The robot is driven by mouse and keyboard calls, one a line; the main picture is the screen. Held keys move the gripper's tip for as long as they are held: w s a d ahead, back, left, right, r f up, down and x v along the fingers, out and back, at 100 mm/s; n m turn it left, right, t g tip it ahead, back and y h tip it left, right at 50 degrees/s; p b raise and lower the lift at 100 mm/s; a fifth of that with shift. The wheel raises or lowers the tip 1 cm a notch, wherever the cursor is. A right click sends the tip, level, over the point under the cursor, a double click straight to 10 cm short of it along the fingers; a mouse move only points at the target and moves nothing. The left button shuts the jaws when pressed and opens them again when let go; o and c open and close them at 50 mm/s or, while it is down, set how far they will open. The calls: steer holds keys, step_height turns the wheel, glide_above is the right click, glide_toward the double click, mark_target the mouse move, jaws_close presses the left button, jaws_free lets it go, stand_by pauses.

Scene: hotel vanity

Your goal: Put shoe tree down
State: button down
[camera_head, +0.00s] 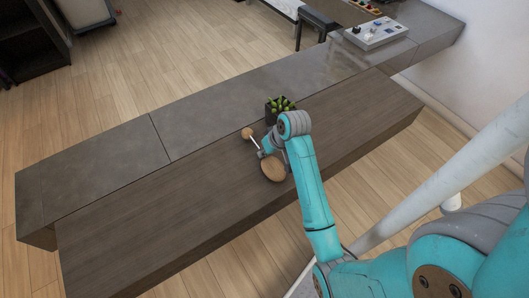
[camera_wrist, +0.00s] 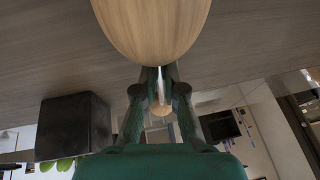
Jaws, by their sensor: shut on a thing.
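The shoe tree has a pale wooden oval front part (camera_head: 273,168), a thin metal rod and a small round knob (camera_head: 247,133). My gripper (camera_head: 262,153) is shut on the rod between the two wooden ends, over the dark wood-grained surface (camera_head: 150,215). In the wrist view the oval front part (camera_wrist: 150,28) fills the top middle, past my fingertips (camera_wrist: 158,74). The knob (camera_wrist: 162,108) shows between my fingers. The shoe tree is close to the surface; I cannot tell whether it touches.
A small green plant in a dark square pot (camera_head: 273,112) stands just behind my gripper; the pot is also at left in the wrist view (camera_wrist: 72,125). A white control box (camera_head: 376,33) is at the far right. The counter's left part is clear.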

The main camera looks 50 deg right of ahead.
steer(key=shift+f, duration=0.25)
steer(key=c, duration=1.3)
jaws_free()
steer(key=shift+f, duration=0.1)
steer(key=shift+o, duration=0.2)
